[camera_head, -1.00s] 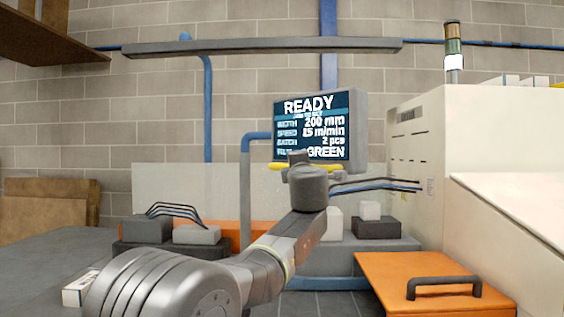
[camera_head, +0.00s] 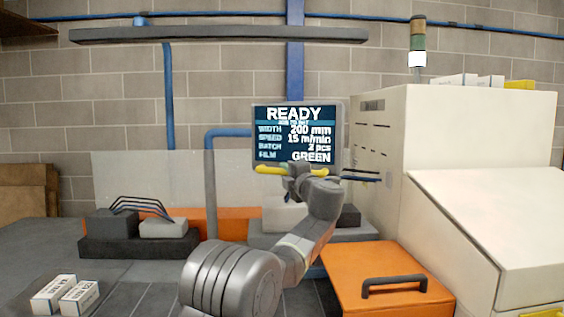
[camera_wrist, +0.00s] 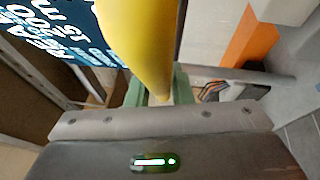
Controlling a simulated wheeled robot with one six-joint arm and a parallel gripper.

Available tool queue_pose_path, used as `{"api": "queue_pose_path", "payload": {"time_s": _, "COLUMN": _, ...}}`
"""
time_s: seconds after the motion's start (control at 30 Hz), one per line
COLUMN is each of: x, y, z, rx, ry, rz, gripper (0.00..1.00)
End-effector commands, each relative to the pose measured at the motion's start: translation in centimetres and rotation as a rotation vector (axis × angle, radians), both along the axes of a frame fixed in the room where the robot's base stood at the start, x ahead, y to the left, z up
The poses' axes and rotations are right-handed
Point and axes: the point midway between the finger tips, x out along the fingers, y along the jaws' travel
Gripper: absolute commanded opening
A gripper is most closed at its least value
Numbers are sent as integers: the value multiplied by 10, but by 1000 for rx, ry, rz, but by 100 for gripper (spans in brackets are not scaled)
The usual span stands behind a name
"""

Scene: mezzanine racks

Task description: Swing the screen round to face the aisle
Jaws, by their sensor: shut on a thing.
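The screen (camera_head: 296,150) hangs on a blue-grey bent post (camera_head: 211,180) and faces my head camera almost squarely. It reads READY, width 200 mm, speed 15 m/min, 2 pcs, film GREEN. A yellow handle (camera_head: 270,170) runs along its lower edge. My gripper (camera_head: 297,172) is at this handle, just below the screen. In the wrist view the yellow handle (camera_wrist: 143,40) passes between the green fingertips of my gripper (camera_wrist: 155,90), which is shut on it. Part of the screen (camera_wrist: 50,35) shows at the upper left there. My wrist hides part of the handle in the head view.
A cream machine cabinet (camera_head: 385,180) stands close to the right of the screen. An orange lid with a grey handle (camera_head: 395,285) lies in front of it. Grey blocks with cables (camera_head: 140,225) sit at left. Two small white boxes (camera_head: 66,293) lie on the bench at lower left.

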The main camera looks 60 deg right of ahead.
Motion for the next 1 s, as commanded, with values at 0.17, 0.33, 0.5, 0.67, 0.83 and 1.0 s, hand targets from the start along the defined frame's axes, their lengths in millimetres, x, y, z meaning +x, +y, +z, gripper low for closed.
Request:
{"api": "queue_pose_path", "payload": {"time_s": 0.17, "x": 0, "y": -5, "z": 3, "rx": -2, "ry": -3, "rz": 20, "gripper": 0}}
{"api": "queue_pose_path", "payload": {"time_s": 0.33, "x": -1, "y": -7, "z": 2, "rx": -3, "ry": -3, "rz": 29, "gripper": 0}}
{"api": "queue_pose_path", "payload": {"time_s": 0.5, "x": -1, "y": -7, "z": 0, "rx": -3, "ry": -3, "rz": 30, "gripper": 0}}
{"api": "queue_pose_path", "payload": {"time_s": 0.67, "x": -1, "y": -7, "z": 0, "rx": -3, "ry": -3, "rz": 30, "gripper": 0}}
{"api": "queue_pose_path", "payload": {"time_s": 0.83, "x": -1, "y": -8, "z": 0, "rx": -2, "ry": -2, "rz": 29, "gripper": 41}}
{"api": "queue_pose_path", "payload": {"time_s": 1.0, "x": -2, "y": -8, "z": 0, "rx": -1, "ry": -3, "rz": 28, "gripper": 41}}
